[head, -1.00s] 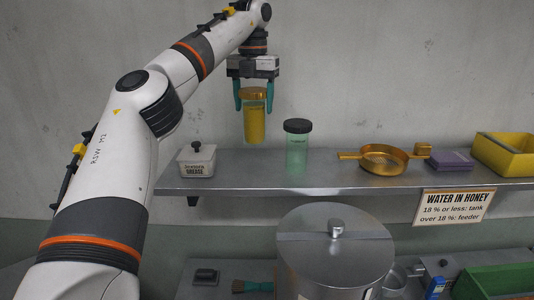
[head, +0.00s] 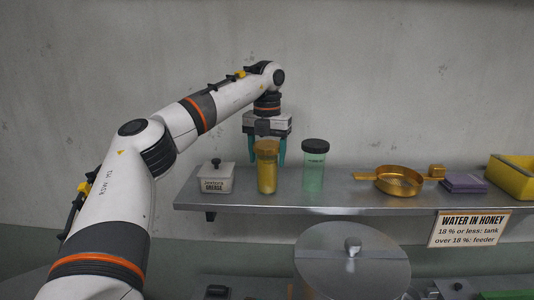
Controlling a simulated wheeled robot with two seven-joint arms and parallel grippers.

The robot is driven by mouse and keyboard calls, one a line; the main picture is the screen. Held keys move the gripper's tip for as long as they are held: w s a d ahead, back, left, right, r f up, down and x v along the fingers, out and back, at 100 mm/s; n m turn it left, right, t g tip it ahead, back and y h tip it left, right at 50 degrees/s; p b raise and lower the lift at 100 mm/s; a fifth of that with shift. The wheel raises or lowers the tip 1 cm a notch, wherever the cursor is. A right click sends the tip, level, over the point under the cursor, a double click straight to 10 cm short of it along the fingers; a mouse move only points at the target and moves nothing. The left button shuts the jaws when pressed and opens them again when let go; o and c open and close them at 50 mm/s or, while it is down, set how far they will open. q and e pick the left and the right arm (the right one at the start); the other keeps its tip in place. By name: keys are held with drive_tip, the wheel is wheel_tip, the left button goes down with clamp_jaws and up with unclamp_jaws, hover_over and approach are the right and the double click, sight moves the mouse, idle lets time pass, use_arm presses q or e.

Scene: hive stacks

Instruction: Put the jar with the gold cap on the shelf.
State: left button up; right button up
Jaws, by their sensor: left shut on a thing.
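The jar with the gold cap (head: 267,176) is upright and filled with something amber-yellow. My left gripper (head: 267,160) comes down from above, with its teal fingers shut on the jar at either side of the cap. The jar's base is at the level of the grey shelf (head: 340,196), between the grease box and the green jar. I cannot tell whether it rests on the shelf or hangs just above it. My right gripper is not in view.
The white grease box (head: 216,178) stands close left of the jar, and a green jar with a black cap (head: 314,172) close right. A gold strainer (head: 399,181), purple block (head: 464,183) and yellow bin (head: 512,180) stand farther right. A steel tank (head: 330,265) is below the shelf.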

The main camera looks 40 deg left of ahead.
use_arm(q)
drive_tip(key=o, duration=1.7)
drive_tip(key=shift+w+d+f, duration=0.1)
drive_tip(key=shift+w+f, duration=0.05)
drive_tip(key=shift+w, duration=0.05)
drive_tip(key=shift+o, duration=0.2)
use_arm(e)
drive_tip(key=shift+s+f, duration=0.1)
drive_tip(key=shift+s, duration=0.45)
use_arm(q)
drive_tip(key=shift+s, duration=0.1)
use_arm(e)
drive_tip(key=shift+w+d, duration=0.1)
use_arm(q)
drive_tip(key=shift+r, duration=0.35)
wheel_tip(320, 180, up, 4)
drive_tip(key=shift+r+b, duration=0.25)
drive_tip(key=shift+b, duration=0.55)
wheel_tip(320, 180, up, 5)
drive_tip(key=shift+p, duration=0.95)
drive_tip(key=shift+d+r, duration=0.1)
drive_tip(key=shift+r, duration=0.95)
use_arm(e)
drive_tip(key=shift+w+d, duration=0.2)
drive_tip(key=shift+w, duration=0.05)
